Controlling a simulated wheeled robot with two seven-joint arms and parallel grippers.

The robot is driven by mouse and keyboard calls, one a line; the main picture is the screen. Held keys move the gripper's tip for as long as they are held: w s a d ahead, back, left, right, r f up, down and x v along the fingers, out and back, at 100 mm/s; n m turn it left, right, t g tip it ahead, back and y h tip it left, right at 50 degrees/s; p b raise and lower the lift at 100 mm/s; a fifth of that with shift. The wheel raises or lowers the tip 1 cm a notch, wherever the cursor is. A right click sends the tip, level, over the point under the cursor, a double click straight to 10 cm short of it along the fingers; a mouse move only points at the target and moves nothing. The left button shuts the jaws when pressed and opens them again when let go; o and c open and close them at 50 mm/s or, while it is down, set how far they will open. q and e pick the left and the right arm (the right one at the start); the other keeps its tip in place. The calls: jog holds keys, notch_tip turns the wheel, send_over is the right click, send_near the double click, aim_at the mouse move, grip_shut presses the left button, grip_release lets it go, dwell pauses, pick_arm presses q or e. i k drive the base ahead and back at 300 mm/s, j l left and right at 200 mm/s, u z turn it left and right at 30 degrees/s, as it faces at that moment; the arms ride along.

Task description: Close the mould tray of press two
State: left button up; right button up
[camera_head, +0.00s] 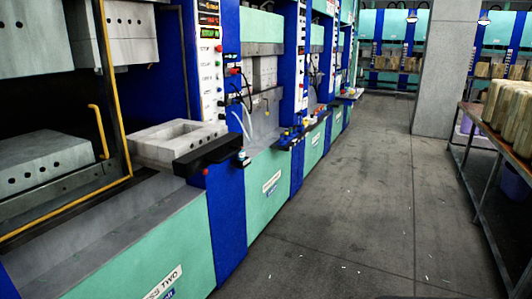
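Press two (163,283) fills the left foreground, with its name label low on the teal front panel. A pale grey mould tray (150,149) with rectangular openings in its top lies level above the grey ledge, near the blue column at the press's right. It appears to stick out of the press opening towards the aisle. A black bar-shaped box (207,155) stands in front of its right end and hides part of it. Neither of my grippers is in view.
A yellow-edged frame with a yellow handle (98,130) stands at the left, with grey blocks (40,163) behind it. A control panel (209,75) rises behind the tray.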

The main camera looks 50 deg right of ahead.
aim_at(178, 147)
jog(key=z, duration=1.25)
